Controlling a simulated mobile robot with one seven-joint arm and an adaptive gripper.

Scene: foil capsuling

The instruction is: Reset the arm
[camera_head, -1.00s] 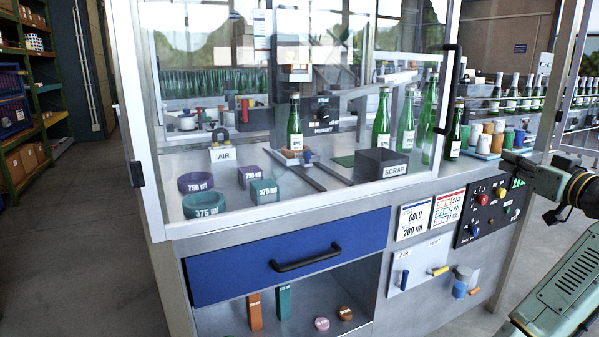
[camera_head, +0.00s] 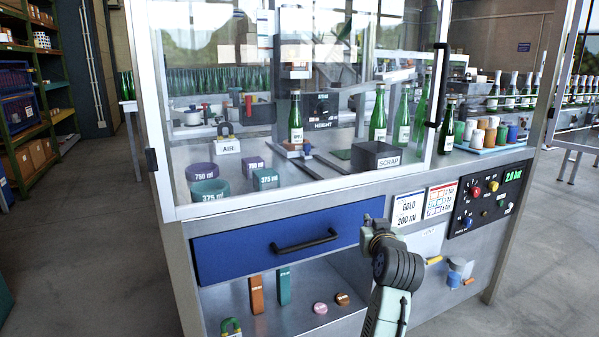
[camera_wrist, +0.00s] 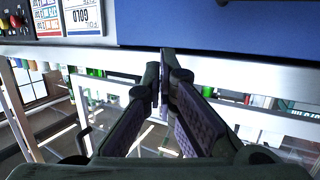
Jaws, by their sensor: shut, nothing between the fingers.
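My arm rises from the bottom of the head view, with my gripper (camera_head: 374,228) at its end, just in front of the right end of the blue drawer (camera_head: 270,250). In the wrist view my gripper (camera_wrist: 165,82) shows both fingers brought together at the tips, with nothing between them. The blue drawer face (camera_wrist: 225,28) and the gold label card (camera_wrist: 83,15) show beyond the fingers, upside down. Whether the gripper touches the cabinet front cannot be told; the wrist view suggests a gap.
The cabinet has a drawer handle (camera_head: 305,241), a control panel (camera_head: 488,198) and an open shelf below. Behind the clear guard are green bottles (camera_head: 378,114), a scrap bin (camera_head: 376,158) and several size rings. Floor (camera_head: 545,235) is free at the right.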

